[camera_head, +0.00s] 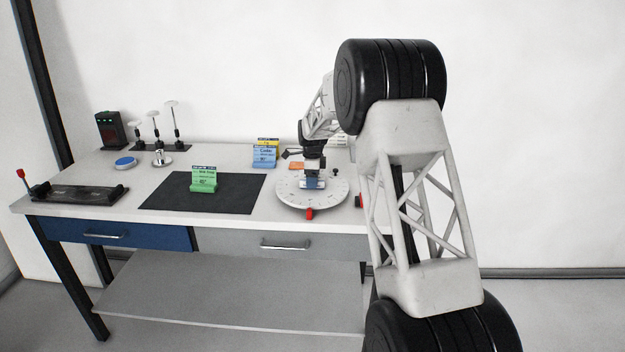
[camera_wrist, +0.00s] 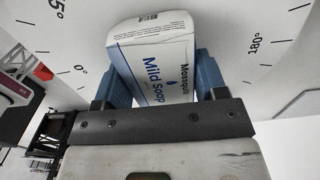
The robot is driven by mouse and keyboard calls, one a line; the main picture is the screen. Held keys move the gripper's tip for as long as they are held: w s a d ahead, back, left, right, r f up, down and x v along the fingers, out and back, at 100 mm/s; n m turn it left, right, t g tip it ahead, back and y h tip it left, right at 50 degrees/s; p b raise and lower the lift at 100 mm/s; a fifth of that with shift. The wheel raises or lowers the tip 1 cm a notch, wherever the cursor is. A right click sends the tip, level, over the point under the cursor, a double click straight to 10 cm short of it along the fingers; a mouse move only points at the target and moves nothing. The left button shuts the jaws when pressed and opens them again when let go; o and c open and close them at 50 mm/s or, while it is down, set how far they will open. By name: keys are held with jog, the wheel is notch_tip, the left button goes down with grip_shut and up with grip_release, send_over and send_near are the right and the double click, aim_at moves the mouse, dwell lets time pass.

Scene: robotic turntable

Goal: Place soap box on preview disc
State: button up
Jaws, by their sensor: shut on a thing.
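I cannot tell whether the box touches the disc. My gripper partly hides the box.
A green card on a stand (camera_head: 203,180) is on a black mat (camera_head: 160,196) left of the disc.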

jog(key=shift+f, duration=0.15)
jog(key=o, duration=1)
jog(key=shift+c, duration=0.2)
notch_tip(320, 180, up, 12)
dwell(0.9)
jog(key=shift+d+r, duration=0.1)
jog(key=shift+r, duration=0.1)
